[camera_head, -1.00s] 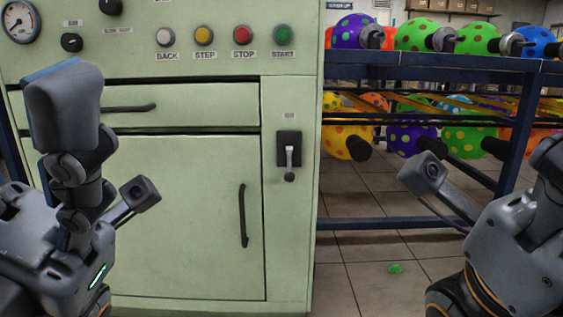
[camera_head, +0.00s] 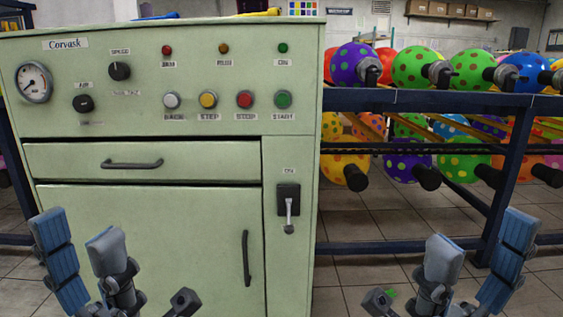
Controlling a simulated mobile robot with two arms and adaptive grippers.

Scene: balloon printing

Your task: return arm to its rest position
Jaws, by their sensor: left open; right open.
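My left gripper (camera_head: 76,228) is at the lower left, in front of the green machine's cabinet door (camera_head: 160,235). Its two blue-grey finger pads stand apart with nothing between them. My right gripper (camera_head: 482,230) is at the lower right, over the tiled floor in front of the balloon rack. Its two pads are spread apart and empty. Both grippers point upward in the picture and appear to touch nothing. The lower parts of both arms are cut off by the bottom edge.
The green machine (camera_head: 225,60) has a gauge (camera_head: 33,82), knobs, buttons and a drawer handle (camera_head: 132,163). Its lever switch (camera_head: 289,207) hangs down. A dark blue rack (camera_head: 400,102) holds several dotted balloons (camera_head: 412,66) at the right.

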